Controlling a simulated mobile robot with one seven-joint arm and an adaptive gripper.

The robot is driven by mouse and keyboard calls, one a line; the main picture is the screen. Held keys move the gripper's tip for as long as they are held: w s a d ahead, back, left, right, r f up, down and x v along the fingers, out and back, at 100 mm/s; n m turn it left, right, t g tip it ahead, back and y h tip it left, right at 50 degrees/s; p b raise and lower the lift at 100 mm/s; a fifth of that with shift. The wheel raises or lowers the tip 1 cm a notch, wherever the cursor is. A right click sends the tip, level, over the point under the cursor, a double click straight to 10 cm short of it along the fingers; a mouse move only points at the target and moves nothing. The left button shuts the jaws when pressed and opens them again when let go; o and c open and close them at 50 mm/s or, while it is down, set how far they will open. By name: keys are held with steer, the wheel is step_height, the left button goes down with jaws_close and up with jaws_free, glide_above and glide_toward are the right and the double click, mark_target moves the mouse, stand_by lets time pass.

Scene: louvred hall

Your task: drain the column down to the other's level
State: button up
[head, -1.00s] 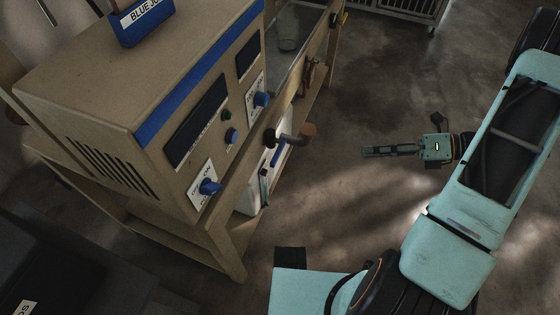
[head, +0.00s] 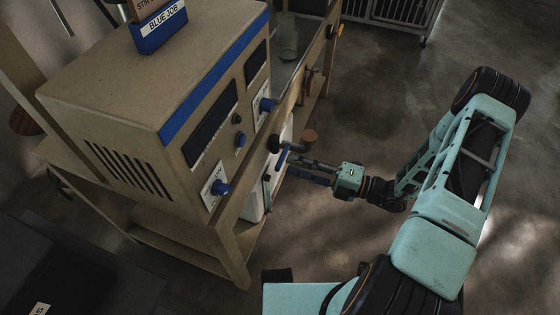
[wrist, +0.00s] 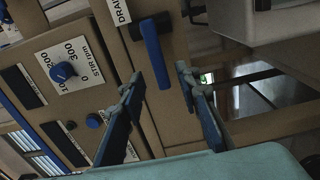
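A blue lever handle (wrist: 156,55) hangs on the bench's front rail beneath a white label (wrist: 119,11) whose visible letters begin "DRA". My gripper (head: 294,168) is at the rail beside the lever. In the wrist view my gripper (wrist: 159,77) is open, with the lever appearing between and just beyond its two fingertips. I cannot tell whether a finger touches it. A clear glass vessel (head: 288,45) stands farther back on the bench; no liquid levels can be read.
A tan control box (head: 110,90) with blue knobs, including a stir dial (wrist: 62,71), stands left of my gripper. A blue "BLUE JOB" holder (head: 161,30) sits on top. A wire cage (head: 400,15) is at the back. The floor (head: 385,90) behind my arm is clear.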

mark_target(282, 160)
steer(key=shift+x, duration=2.3)
jaws_close()
